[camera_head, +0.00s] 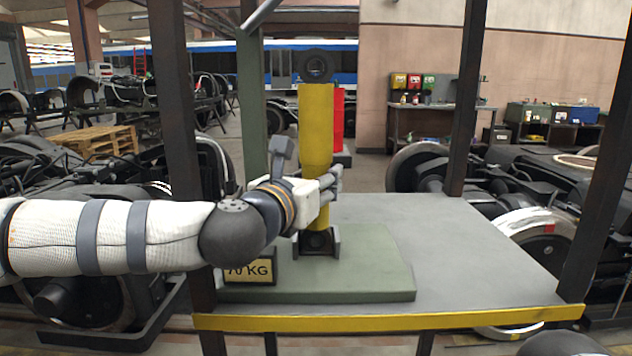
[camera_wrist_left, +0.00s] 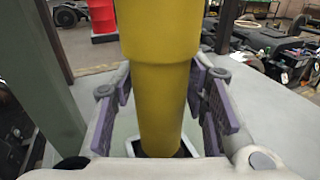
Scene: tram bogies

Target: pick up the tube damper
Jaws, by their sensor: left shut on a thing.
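The tube damper (camera_head: 317,125) is a yellow cylinder with a dark ring eye at its top. It stands upright in a small dark bracket (camera_head: 336,243) on a green base plate (camera_head: 350,285). My left gripper (camera_head: 328,186) comes in from the left and is shut on the lower half of the damper. In the left wrist view the damper (camera_wrist_left: 160,60) stands between the two purple-padded fingers of the gripper (camera_wrist_left: 163,108). The damper's lower end is partly hidden by the bracket. My right gripper is not in view.
The base plate lies on a grey table (camera_head: 470,240) with a yellow front edge and dark posts at its corners. A red cylinder (camera_head: 339,118) stands behind the damper. Bogies flank the table. The table's right side is clear.

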